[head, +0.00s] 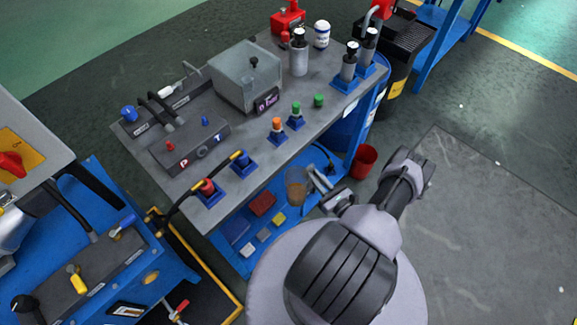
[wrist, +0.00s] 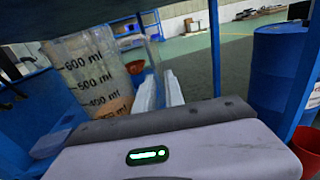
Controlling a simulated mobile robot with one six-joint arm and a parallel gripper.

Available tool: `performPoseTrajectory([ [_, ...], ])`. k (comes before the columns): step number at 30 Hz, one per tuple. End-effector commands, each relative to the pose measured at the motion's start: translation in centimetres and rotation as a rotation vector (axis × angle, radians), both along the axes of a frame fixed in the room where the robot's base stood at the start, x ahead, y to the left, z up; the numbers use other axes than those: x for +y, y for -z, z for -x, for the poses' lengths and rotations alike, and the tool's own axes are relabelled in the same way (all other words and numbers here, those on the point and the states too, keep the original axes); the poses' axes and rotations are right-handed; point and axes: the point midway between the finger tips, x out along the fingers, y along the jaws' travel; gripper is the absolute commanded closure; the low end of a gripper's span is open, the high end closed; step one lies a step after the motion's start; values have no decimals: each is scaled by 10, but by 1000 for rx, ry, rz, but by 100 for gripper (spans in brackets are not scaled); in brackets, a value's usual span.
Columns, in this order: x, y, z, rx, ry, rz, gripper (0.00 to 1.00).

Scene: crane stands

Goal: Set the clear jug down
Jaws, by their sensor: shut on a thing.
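The clear jug (head: 296,190) is under the grey tabletop, over the blue lower shelf (head: 238,262) of the stand, with something brownish in it. In the wrist view the jug (wrist: 88,72) is large at the left, nearly upright, with dark millilitre marks. My gripper (head: 316,180) reaches in from the right, beside the jug. In the wrist view the pale fingers of my gripper (wrist: 160,92) are shut on the jug's clear handle. The jug's base is hidden, so I cannot tell whether it touches the shelf.
Red, blue, yellow and grey items, including a red box (head: 262,204), lie on the lower shelf left of the jug. The grey tabletop (head: 235,165) and a blue leg (wrist: 214,45) are close by. A red bucket (head: 363,161) and a blue drum (wrist: 277,65) stand to the right.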

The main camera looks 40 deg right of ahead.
Motion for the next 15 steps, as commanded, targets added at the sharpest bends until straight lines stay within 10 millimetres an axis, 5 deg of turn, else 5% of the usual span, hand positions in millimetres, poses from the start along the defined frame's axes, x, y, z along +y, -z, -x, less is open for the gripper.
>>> performPoseTrajectory([
  [7,-16,13,-83,-2,-6,1,100],
  [15,-23,33,-105,0,0,-2,100],
])
